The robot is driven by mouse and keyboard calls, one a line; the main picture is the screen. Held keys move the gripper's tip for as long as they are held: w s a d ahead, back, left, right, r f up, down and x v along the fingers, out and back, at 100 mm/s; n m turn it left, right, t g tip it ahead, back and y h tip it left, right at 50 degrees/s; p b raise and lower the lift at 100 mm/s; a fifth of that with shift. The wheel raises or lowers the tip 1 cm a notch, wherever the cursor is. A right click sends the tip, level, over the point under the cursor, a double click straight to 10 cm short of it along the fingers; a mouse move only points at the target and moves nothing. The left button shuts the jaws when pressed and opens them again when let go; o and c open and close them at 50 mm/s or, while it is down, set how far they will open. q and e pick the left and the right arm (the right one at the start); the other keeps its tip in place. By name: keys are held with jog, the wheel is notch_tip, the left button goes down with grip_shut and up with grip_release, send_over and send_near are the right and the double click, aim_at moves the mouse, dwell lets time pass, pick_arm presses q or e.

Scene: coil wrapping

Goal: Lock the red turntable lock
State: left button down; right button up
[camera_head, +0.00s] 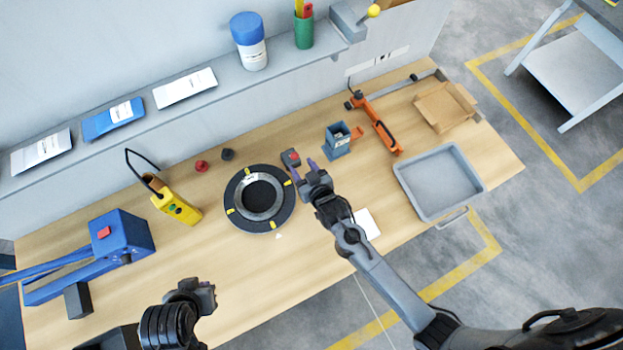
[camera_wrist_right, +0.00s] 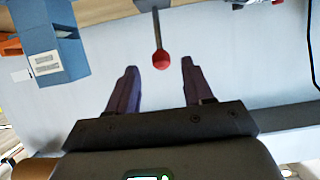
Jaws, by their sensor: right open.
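The black turntable (camera_head: 232,213) with yellow marks lies on the wooden bench and carries a grey ring-shaped coil (camera_head: 243,203). At its upper right is a small dark block with a red part, which I take for the red turntable lock (camera_head: 292,156). In the right wrist view a red ball on a thin rod (camera_wrist_right: 161,60) shows between the fingertips, apart from both. My right gripper (camera_head: 302,169) is open and empty beside the block. My left gripper (camera_head: 203,284) is at the bench's front edge; its fingers are unclear.
A blue-grey holder (camera_head: 337,141) stands right of the lock and shows in the right wrist view (camera_wrist_right: 50,58). An orange tool (camera_head: 379,128), grey tray (camera_head: 438,182) and yellow pendant (camera_head: 178,207) are on the bench. Small red (camera_head: 201,166) and dark (camera_head: 227,154) pieces lie behind the turntable.

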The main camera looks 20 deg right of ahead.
jog(key=v, duration=0.6)
jog(key=shift+s, duration=0.25)
